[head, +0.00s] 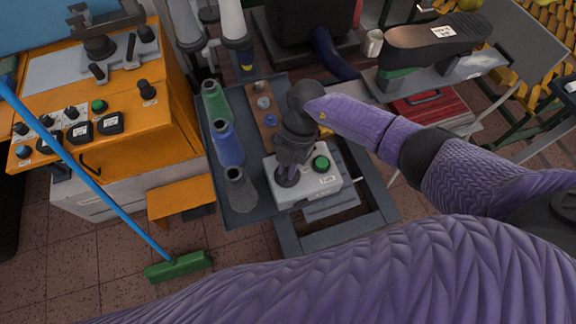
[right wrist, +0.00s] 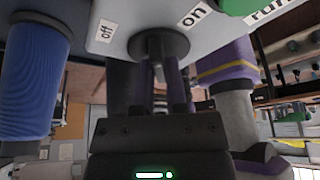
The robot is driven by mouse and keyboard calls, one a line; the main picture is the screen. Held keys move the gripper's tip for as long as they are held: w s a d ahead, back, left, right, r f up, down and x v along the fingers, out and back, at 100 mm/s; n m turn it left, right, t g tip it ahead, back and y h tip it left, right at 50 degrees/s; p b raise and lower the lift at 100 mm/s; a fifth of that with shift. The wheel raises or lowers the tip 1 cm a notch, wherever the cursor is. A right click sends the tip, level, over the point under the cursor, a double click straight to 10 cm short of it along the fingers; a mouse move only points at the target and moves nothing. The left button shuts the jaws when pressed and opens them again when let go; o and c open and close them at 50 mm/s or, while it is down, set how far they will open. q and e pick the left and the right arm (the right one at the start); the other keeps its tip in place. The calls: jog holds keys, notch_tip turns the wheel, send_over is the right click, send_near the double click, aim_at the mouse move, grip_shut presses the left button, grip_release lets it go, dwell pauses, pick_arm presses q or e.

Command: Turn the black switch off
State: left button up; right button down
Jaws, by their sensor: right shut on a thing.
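The black switch (head: 287,179) stands on a light grey control box (head: 318,187) that also bears a green button (head: 321,163). My right gripper (head: 288,168) comes down over it from above and is shut on it, hiding most of the lever. In the right wrist view the round black base of the switch (right wrist: 160,44) shows between an "off" label (right wrist: 104,31) on the left and an "on" label (right wrist: 195,13) on the right. Which label the lever points to cannot be told. My left gripper is not in view.
Green, blue and dark grey thread cones (head: 228,145) stand close left of the box. An orange machine (head: 120,150) with knobs and levers is further left, with a green broom (head: 178,266) before it. A black shoe sole (head: 436,42) lies at the upper right.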

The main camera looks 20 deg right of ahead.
jog(key=shift+w+n+b, duration=0.1)
jog(key=shift+n+b, duration=0.2)
jog(key=shift+n, duration=0.7)
jog(key=shift+n+g+h+b, duration=0.4)
jog(key=shift+n+h, duration=0.1)
jog(key=shift+n, duration=0.4)
jog(key=n+h+b, duration=0.1)
jog(key=n, duration=0.1)
jog(key=n+b, duration=0.1)
jog(key=n, duration=0.2)
jog(key=shift+a+g+h, duration=0.15)
jog(key=shift+g+h, duration=0.15)
jog(key=shift+h, duration=0.1)
jog(key=shift+n, duration=0.5)
jog(key=shift+h, duration=0.3)
